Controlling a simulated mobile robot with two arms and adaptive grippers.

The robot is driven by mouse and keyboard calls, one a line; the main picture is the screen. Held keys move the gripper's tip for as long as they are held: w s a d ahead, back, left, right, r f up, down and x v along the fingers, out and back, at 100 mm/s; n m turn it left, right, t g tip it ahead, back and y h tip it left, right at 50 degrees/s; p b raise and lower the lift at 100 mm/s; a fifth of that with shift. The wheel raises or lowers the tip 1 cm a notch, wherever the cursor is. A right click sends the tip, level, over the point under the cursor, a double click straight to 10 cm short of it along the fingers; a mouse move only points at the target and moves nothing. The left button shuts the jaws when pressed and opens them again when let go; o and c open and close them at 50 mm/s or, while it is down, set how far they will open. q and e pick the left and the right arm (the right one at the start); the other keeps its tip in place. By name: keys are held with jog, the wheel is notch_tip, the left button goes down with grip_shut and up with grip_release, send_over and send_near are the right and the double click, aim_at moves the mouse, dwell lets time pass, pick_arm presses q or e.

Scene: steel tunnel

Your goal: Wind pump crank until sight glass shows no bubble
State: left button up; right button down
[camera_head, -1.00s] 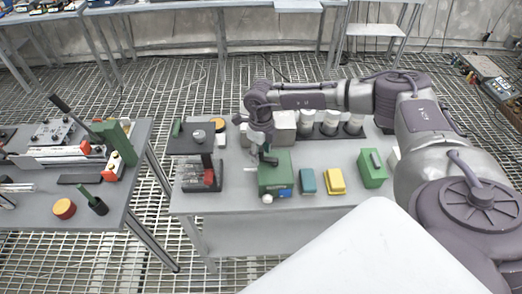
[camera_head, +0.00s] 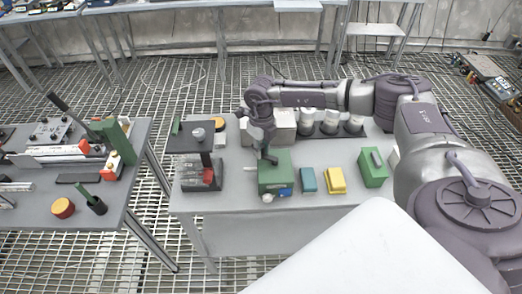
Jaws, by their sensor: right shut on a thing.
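The pump is a green box (camera_head: 276,172) on the middle table. A small blue part (camera_head: 285,192) and a pale round knob (camera_head: 267,198) show at its front, and a short pale rod sticks out at its left. My right gripper (camera_head: 268,157) points down over the top of the box and is shut on a part there, likely the crank, which the fingers mostly hide. I cannot make out a sight glass or any bubble at this size. My left gripper is out of view.
A blue block (camera_head: 308,180), a yellow block (camera_head: 335,180) and a green box (camera_head: 372,168) stand right of the pump. A dark stand (camera_head: 203,175) is on the left, and white-topped cylinders (camera_head: 330,122) are behind. A left table (camera_head: 30,212) holds other fixtures across a gap.

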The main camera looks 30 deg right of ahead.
jog(key=m, duration=0.2)
jog(key=d+m+b, duration=0.1)
jog(key=shift+w+d+m, duration=0.2)
jog(key=shift+w+m, duration=0.15)
jog(key=shift+m, duration=0.05)
jog(key=m, duration=0.1)
jog(key=d+m, duration=0.1)
jog(key=m, duration=0.1)
jog(key=shift+w+d+m, duration=0.1)
jog(key=shift+d+m, duration=0.05)
jog(key=shift+m, duration=0.15)
jog(key=m, duration=0.2)
jog(key=d+m, duration=0.2)
jog(key=m, duration=0.1)
jog(key=shift+s+r+m, duration=0.1)
jog(key=shift+s+m, duration=0.15)
jog(key=shift+m, duration=0.05)
jog(key=shift+d, duration=0.1)
jog(key=c, duration=1)
grip_release()
notch_tip(320, 180, up, 12)
